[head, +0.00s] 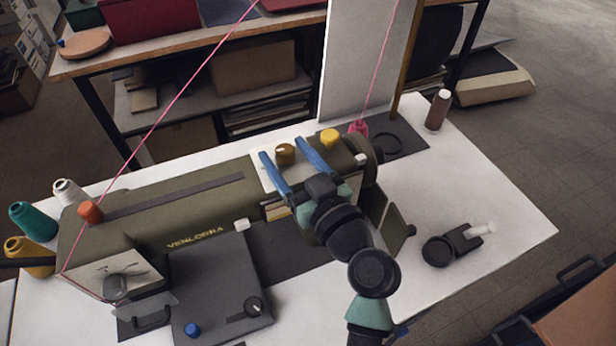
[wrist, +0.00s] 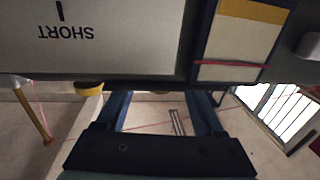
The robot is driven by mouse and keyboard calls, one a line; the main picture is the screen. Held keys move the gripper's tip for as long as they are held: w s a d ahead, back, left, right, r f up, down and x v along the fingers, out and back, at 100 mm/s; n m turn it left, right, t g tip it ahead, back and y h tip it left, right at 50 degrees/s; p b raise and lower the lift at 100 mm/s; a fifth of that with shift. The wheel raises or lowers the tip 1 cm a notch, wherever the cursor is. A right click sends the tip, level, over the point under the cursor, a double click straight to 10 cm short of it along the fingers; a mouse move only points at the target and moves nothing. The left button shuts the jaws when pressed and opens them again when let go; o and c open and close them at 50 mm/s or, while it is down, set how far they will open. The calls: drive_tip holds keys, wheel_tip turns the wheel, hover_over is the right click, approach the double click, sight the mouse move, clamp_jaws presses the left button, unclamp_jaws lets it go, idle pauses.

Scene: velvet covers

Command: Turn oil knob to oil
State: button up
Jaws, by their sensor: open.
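A brown knob (head: 285,155) with a pale pointer mark stands on a white plate on top of the olive sewing machine (head: 150,223). I take it for the oil knob, but no "oil" label is readable. My gripper (head: 282,148) is open, its blue fingers on either side of the brown knob in the head view. Whether they touch it cannot be told. In the wrist view the fingers (wrist: 160,97) reach up behind the edge of a pale panel (wrist: 100,45) marked SHORT, which reads upside down. The brown knob is not clearly seen there.
A yellow knob (head: 330,139) sits just right of the fingers. Pink thread runs to a pink spool (head: 358,128). Thread cones (head: 32,222) stand at the left. A brown bottle (head: 438,110) and a black clamp-like part (head: 453,246) stand on the white table (head: 500,205), which has free room at right.

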drive_tip(key=b+v, duration=0.2)
drive_tip(key=v, duration=1)
drive_tip(key=shift+b, duration=0.3)
drive_tip(key=shift+w+a+r, duration=0.1)
